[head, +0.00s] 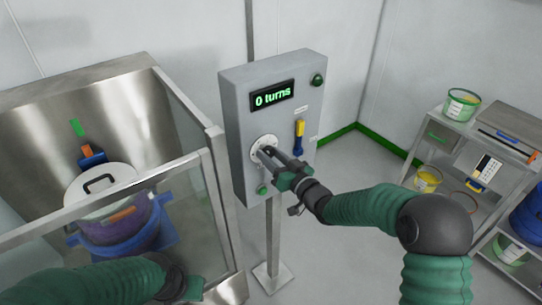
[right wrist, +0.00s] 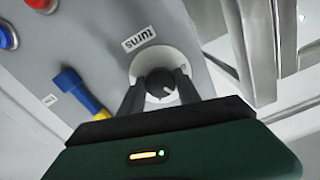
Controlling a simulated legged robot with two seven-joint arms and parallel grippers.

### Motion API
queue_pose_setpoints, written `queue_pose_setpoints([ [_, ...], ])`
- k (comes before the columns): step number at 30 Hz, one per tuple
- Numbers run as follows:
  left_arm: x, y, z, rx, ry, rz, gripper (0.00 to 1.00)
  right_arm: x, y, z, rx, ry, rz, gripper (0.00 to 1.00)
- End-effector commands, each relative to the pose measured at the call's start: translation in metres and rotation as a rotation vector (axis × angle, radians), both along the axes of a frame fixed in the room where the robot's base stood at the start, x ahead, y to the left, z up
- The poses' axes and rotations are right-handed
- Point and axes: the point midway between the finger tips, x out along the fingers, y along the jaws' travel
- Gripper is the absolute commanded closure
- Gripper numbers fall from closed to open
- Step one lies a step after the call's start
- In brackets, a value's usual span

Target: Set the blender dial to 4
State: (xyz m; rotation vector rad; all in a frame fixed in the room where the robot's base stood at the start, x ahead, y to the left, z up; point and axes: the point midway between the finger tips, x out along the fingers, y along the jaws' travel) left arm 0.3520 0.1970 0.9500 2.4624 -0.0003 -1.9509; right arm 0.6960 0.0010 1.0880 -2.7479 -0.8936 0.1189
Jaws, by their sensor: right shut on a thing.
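The blender dial (right wrist: 160,84) is a dark knob with a white pointer mark on a round white scale plate. In the head view its scale plate (head: 257,145) is on the front of the grey control box (head: 236,118), below a display (head: 272,96) that reads "0 turns". My right gripper (right wrist: 157,90) is shut on the dial, one finger on each side; it also shows in the head view (head: 270,152). The scale numbers are too small to read. My left gripper (head: 192,288) is at the bottom left, away from the box; its fingers do not show clearly.
A blue-and-yellow lever (head: 299,138) is right of the dial. A green button (head: 262,190) is below it and another green one (head: 318,80) at the top right. A glass-walled metal enclosure (head: 190,115) with a lidded drum (head: 100,188) stands left. A shelf cart (head: 450,126) stands right.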

Motion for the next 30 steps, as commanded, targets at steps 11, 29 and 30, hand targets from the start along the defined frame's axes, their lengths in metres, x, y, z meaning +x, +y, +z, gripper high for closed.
queue_pose_setpoints([
  [11,0.000,0.000,0.000,0.000,0.000,0.000,1.00,0.000,-0.001,0.001,0.000,-0.001,-0.001,0.39],
  [29,0.000,0.000,-0.013,0.000,0.000,0.000,1.00,-0.086,-0.065,-0.002,-0.002,0.000,-0.005,0.39],
  [30,0.000,0.000,-0.014,0.000,0.000,0.000,1.00,-0.095,-0.071,-0.002,-0.002,0.001,-0.006,0.39],
])
